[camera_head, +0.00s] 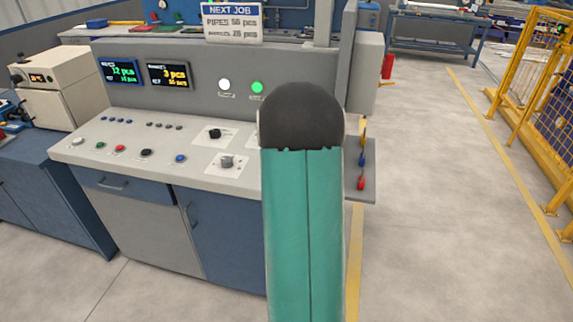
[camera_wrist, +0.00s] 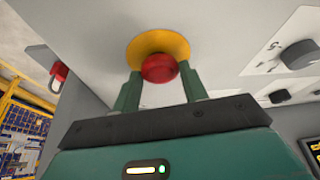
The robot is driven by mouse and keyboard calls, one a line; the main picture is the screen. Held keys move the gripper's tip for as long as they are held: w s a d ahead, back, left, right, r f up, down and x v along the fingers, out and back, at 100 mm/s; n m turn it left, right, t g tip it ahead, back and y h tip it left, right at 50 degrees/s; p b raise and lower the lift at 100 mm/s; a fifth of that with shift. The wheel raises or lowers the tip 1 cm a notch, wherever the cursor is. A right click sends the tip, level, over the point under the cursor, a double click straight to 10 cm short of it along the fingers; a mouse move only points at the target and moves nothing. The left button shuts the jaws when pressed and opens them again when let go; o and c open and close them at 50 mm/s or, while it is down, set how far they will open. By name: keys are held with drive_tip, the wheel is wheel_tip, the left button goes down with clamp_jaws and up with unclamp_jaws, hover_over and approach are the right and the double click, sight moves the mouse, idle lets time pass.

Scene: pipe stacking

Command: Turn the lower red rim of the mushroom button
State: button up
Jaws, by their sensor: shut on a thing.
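The red mushroom button (camera_wrist: 159,68) sits on a round yellow plate (camera_wrist: 172,40) on the pale panel in the wrist view. My gripper (camera_wrist: 160,72) has one green finger on each side of the red button and is shut on it. The fingertips reach up to the yellow plate. I cannot make out the lower rim apart from the red cap. In the head view my green arm with its dark end hides the button and the gripper.
Another dark knob (camera_wrist: 299,54) is right of the gripper in the wrist view. A side shelf (camera_head: 361,190) with coloured levers stands right of my arm.

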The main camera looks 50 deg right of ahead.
drive_tip(key=shift+f, duration=0.1)
idle(0.3)
drive_tip(key=o, duration=1)
drive_tip(key=v, duration=1.4)
